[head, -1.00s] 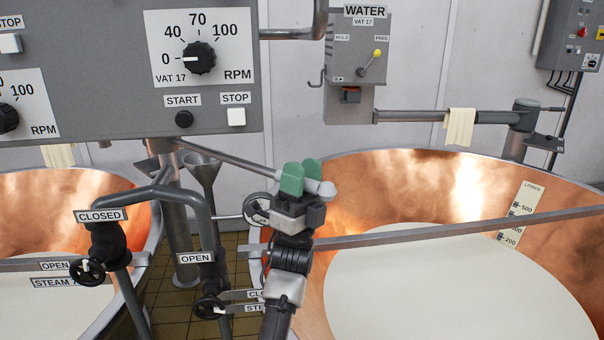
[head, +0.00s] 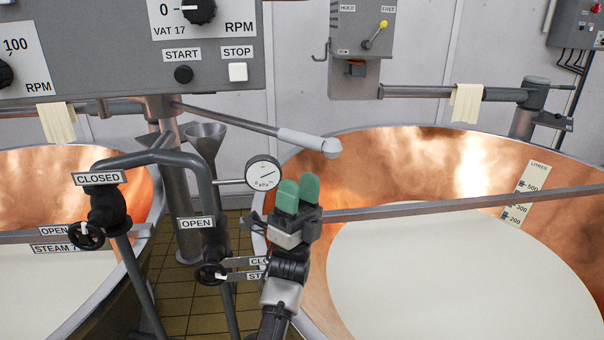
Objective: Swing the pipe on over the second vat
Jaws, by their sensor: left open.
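A grey post (head: 163,107) stands between the two vats. My left gripper (head: 298,184), with green finger pads, is open and empty. In the picture it is below and left of the grip sleeve's end, apart from it. My right gripper is not in view.
Another pipe (head: 425,92) with a cloth (head: 466,103) is at the back over the right vat. A flat bar (head: 430,208) crosses that vat. A gauge (head: 263,173), funnel (head: 205,140) and valve pipes crowd the left of my gripper. The control panel (head: 100,60) hangs above.

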